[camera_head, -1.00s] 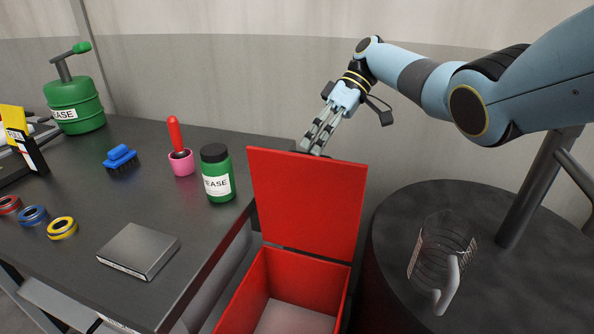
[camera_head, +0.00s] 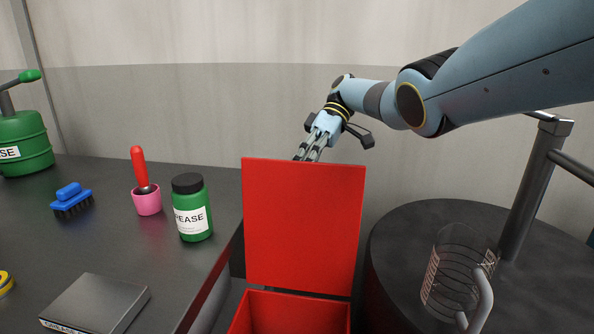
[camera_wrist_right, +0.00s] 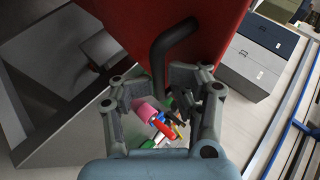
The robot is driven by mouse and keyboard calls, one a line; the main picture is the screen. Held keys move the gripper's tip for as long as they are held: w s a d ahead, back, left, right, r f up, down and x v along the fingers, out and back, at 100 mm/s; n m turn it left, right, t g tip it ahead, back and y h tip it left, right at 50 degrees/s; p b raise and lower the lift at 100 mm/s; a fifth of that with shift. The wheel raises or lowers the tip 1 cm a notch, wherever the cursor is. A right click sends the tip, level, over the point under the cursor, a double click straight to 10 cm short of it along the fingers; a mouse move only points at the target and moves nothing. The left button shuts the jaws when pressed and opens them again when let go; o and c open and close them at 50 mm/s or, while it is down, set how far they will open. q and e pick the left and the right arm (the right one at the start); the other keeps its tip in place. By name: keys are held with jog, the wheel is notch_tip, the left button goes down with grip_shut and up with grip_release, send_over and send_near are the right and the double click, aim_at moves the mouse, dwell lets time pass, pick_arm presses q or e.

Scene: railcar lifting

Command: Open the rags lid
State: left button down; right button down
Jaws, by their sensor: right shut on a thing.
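The red rags lid (camera_head: 304,225) stands open, about upright, at the back of the red bin (camera_head: 290,312), whose inside shows only in part. My right gripper (camera_head: 308,152) is at the lid's top edge, its fingertips partly hidden behind it. In the right wrist view the black handle (camera_wrist_right: 160,62) on the red lid (camera_wrist_right: 215,25) runs down between the fingers of my right gripper (camera_wrist_right: 165,92), which is shut on it. My left gripper is not in view.
A dark bench at left holds a green grease jar (camera_head: 191,207), a pink cup (camera_head: 147,201), a blue brush (camera_head: 71,199) and a grey box (camera_head: 97,303). A round black table (camera_head: 410,222) with a clear mug (camera_head: 455,275) stands at right. Grey boxes (camera_wrist_right: 262,55) show in the wrist view.

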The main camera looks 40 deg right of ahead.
jog(key=shift+s+d+f, duration=0.1)
jog(key=shift+s+d, duration=0.2)
jog(key=shift+d, duration=0.05)
jog(key=c, duration=1.6)
grip_release()
jog(key=shift+o, duration=1.2)
jog(key=shift+s+d, duration=0.3)
jog(key=shift+a, duration=0.1)
jog(key=shift+w, duration=0.1)
jog(key=shift+a, duration=0.1)
